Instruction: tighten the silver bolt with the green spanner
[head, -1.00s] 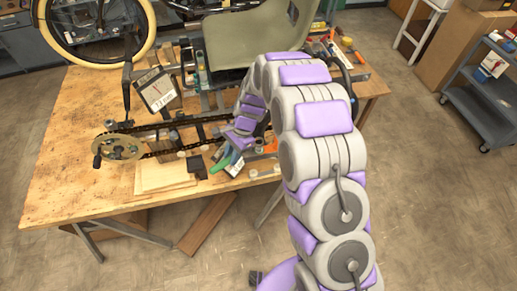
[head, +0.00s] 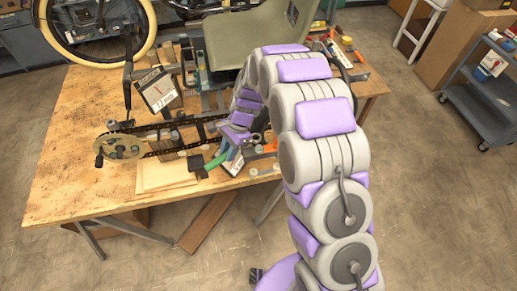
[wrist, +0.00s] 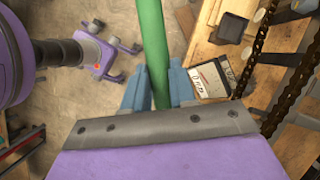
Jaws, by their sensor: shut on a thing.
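The green spanner (head: 215,161) shows in the head view near the front edge of the workbench, sloping down to the left from my gripper (head: 226,150). In the wrist view the spanner (wrist: 152,40) runs as a long green bar up from between the blue fingers of my gripper (wrist: 154,88), which is shut on it. Its far end runs out of the top of the wrist view. I cannot make out the silver bolt in either view; whether the spanner touches it cannot be told.
A chain and round chainring (head: 122,147) lie along the workbench (head: 70,140). A label card (head: 160,91) stands behind the chain; another card (wrist: 212,77) is close to my fingers. Thin boards (head: 165,175) lie at the bench front. A grey cart (head: 490,100) stands far right.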

